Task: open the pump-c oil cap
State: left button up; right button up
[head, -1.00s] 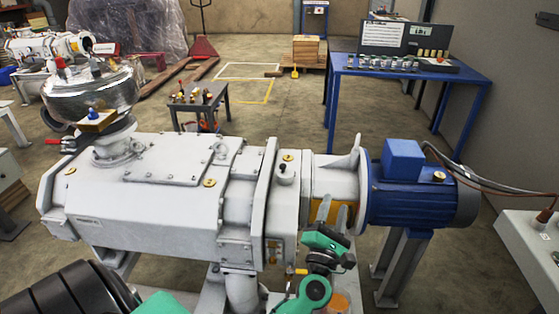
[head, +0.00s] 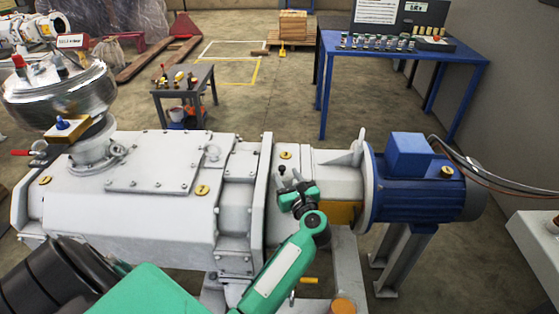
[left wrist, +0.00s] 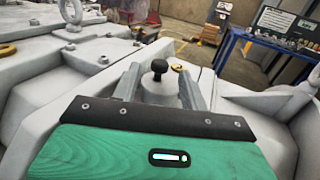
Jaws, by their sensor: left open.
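The pump (head: 140,205) is a large pale grey machine with a blue motor (head: 420,187) at its right end. The oil cap (left wrist: 160,67), a black knob on a grey round base, stands upright on the pump's end housing. In the head view it is largely hidden by my left gripper (head: 289,178). My left gripper is open, and in the left wrist view its two grey fingers (left wrist: 160,88) stand on either side of the cap, seemingly short of it. Contact is not visible. My right gripper is not in view.
A brass plug (head: 286,155) sits just behind the cap. A lifting eye (left wrist: 70,12) stands on the housing to the left.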

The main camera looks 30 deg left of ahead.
aim_at(283, 170)
pick_arm(q)
jog(key=p+x, duration=0.1)
jog(key=x, duration=0.4)
jog(key=shift+w+a+r, duration=0.15)
jog(key=shift+w+a, duration=0.1)
jog(key=shift+a, duration=0.05)
jog(key=shift+w+a, duration=0.25)
jog(key=shift+a, duration=0.15)
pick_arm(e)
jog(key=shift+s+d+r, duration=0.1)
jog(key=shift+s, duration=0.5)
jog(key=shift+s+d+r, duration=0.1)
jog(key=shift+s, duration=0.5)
pick_arm(q)
grip_shut()
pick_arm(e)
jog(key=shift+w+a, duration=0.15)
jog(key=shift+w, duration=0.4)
